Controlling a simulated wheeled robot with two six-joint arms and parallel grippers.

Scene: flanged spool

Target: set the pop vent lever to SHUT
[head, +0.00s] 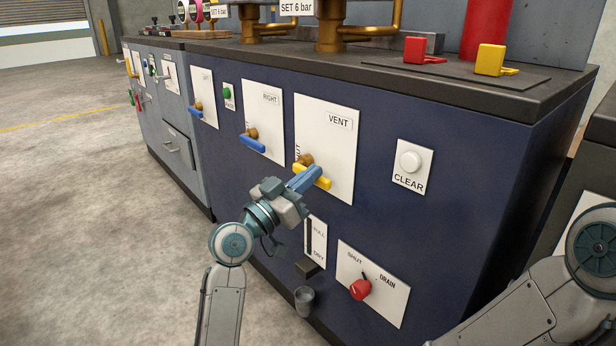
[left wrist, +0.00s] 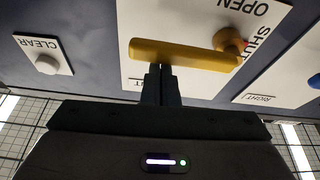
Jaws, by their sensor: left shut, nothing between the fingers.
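The vent lever (head: 318,180) is a yellow bar on a brass pivot, on a white panel (head: 337,150) marked VENT. In the left wrist view the lever (left wrist: 180,55) lies nearly level, reaching left from its pivot (left wrist: 229,41). The words SHUT and OPEN show upside down by the pivot; the bar's long end points away from SHUT. My left gripper (head: 316,171) is shut and empty, its fingertips (left wrist: 160,70) right at the bar's edge, near mid-length. I cannot tell whether they touch. My right arm shows at the lower right, its gripper out of view.
Blue levers (head: 253,143) sit on the RIGHT and LEFT panels to the left. A white CLEAR button (head: 410,161) is to the right. Below are a black slider (head: 307,267), a red DRAIN knob (head: 360,290) and a grey cup (head: 304,300). Open floor lies left.

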